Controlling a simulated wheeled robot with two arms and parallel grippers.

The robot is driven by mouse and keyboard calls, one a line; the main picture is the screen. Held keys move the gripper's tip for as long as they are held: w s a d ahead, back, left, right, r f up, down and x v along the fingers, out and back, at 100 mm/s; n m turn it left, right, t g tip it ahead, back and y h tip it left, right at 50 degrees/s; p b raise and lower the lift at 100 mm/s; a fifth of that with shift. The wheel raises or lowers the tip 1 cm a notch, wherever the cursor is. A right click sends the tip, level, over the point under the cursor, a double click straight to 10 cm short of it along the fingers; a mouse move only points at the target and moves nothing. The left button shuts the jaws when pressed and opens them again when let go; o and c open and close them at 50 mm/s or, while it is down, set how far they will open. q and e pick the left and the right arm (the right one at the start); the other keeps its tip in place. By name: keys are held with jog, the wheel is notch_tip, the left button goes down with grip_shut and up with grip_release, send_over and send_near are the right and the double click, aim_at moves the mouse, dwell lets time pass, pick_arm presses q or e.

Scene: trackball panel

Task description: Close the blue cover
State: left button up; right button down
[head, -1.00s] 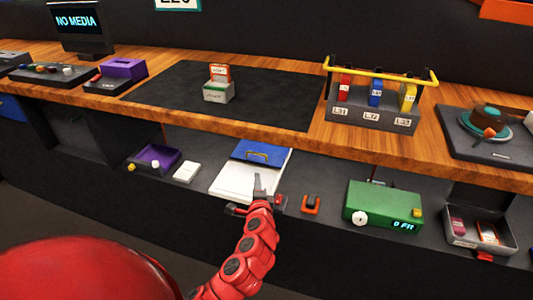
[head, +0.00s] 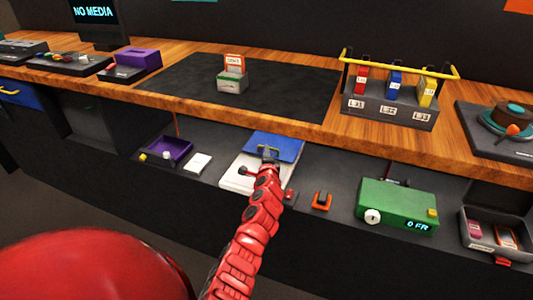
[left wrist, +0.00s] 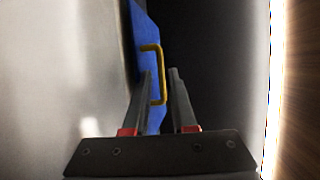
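The blue cover (head: 278,146) is at the back of a white box (head: 232,178) on the lower shelf, with the box's white front part uncovered. My left gripper (head: 268,152) is over the cover's front part, hiding its handle in the head view. In the left wrist view, the yellow handle (left wrist: 161,75) stands out from the blue cover (left wrist: 143,30). The left gripper's fingers (left wrist: 160,80) are apart, and the handle's bar shows between their tips. I cannot tell whether they touch it. My right gripper is not in view.
The wooden counter edge (head: 300,133) runs just above and behind the cover. A small orange-and-black switch (head: 322,201) and a green box (head: 395,204) stand to the right. A white block (head: 198,162) and a purple tray (head: 172,148) are to the left.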

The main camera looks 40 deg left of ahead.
pick_arm(q)
jog(key=shift+x, duration=1)
grip_shut()
dwell(0.9)
